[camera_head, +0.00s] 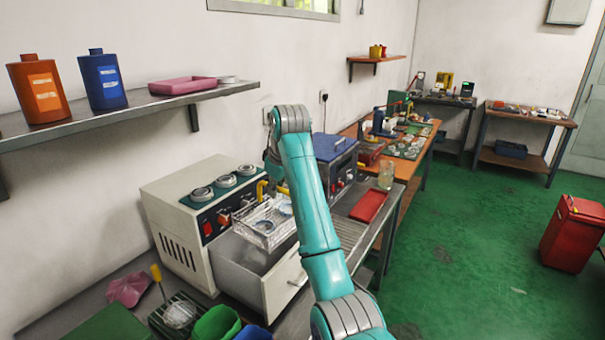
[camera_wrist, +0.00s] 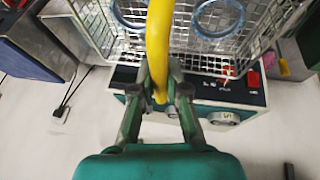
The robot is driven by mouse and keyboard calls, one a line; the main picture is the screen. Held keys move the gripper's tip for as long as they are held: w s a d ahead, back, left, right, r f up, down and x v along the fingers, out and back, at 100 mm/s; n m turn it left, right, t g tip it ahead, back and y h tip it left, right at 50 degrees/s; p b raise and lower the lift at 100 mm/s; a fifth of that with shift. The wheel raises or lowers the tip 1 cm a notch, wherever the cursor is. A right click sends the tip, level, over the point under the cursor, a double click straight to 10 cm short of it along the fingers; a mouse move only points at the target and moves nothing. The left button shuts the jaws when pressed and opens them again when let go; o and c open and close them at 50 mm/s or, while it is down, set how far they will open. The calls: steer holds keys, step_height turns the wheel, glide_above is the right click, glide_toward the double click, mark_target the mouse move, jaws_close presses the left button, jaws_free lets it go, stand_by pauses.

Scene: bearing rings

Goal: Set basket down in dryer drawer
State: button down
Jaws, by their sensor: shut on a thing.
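The wire basket (camera_head: 265,226) hangs over the open dryer drawer (camera_head: 262,272) and holds blue-rimmed rings. Two of these rings (camera_wrist: 218,18) show inside the mesh of the basket (camera_wrist: 272,42) in the wrist view. My gripper (camera_wrist: 159,97) is shut on the basket's yellow handle (camera_wrist: 157,45). In the head view, my teal arm hides most of the gripper, but the handle (camera_head: 262,190) shows beside it. The drawer is pulled out from the beige dryer (camera_head: 170,215). The gap between basket and drawer floor is hard to judge.
A blue-lidded machine (camera_head: 335,147) and a red tray (camera_head: 369,205) stand right of the drawer. A green bin (camera_head: 216,325), a pink cloth (camera_head: 130,288) and a brush rack (camera_head: 180,314) lie in front. A shelf (camera_head: 140,108) with bottles overhangs the left side.

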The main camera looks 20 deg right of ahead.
mark_target(269, 215)
steer(key=shift+a+f+n, duration=0.25)
steer(key=shift+a+f, duration=0.05)
steer(key=shift+a, duration=0.3)
steer(key=shift+a+f+n, duration=0.25)
steer(key=shift+a, duration=0.3)
step_height(269, 215, down, 18)
steer(key=shift+r, duration=0.15)
stand_by(0.6)
stand_by(0.6)
steer(key=c, duration=1.1)
jaws_free()
steer(key=shift+f, duration=0.2)
steer(key=shift+r, duration=5.5)
